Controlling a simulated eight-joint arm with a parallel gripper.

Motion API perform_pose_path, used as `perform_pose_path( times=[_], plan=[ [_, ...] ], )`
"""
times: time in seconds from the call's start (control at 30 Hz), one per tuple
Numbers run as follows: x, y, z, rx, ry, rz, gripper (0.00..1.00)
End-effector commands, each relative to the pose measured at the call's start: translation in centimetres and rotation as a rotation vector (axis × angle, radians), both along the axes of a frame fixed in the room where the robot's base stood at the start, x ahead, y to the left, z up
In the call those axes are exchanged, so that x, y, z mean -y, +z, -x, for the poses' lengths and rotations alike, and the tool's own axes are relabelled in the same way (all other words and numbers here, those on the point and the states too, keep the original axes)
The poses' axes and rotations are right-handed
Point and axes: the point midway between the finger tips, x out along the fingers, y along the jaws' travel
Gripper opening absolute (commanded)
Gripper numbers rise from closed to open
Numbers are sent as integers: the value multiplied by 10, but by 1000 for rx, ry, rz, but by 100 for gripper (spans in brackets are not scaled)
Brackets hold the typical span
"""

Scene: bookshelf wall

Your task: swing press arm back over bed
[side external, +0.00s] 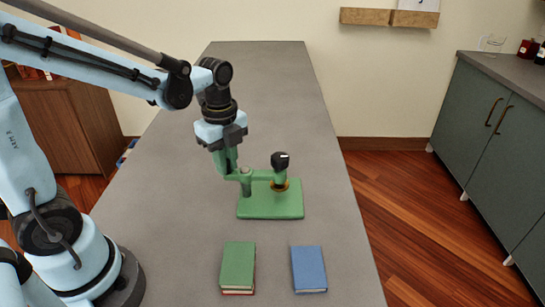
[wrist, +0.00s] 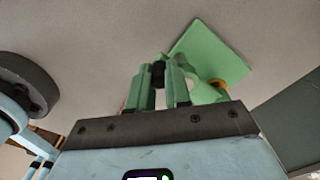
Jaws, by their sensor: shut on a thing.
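The green press stands on the grey table. Its flat bed (side external: 262,210) also shows in the wrist view (wrist: 208,45). The press arm (side external: 264,175) runs right from an upright post (side external: 245,182) to a head with a black knob (side external: 281,160) and a brass ring (side external: 280,185). This head stands above the bed's right part. My gripper (side external: 229,172) is at the arm's left end, beside the post. In the wrist view its green fingers (wrist: 159,78) are shut on a small dark part (wrist: 158,72), apparently of the press arm; the fingers hide much of it.
A green book (side external: 238,266) and a blue book (side external: 309,268) lie in front of the press. The table (side external: 265,90) is clear behind it. A grey-green cabinet (side external: 490,140) stands across the floor to the right.

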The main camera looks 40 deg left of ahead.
Motion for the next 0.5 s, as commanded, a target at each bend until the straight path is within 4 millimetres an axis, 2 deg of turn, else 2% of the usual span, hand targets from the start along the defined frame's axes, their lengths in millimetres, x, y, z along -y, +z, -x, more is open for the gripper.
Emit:
perform_pose_path(
  times=[0.5],
  plan=[
    [-1,0,-1,0,-35,0,0]
  ],
)
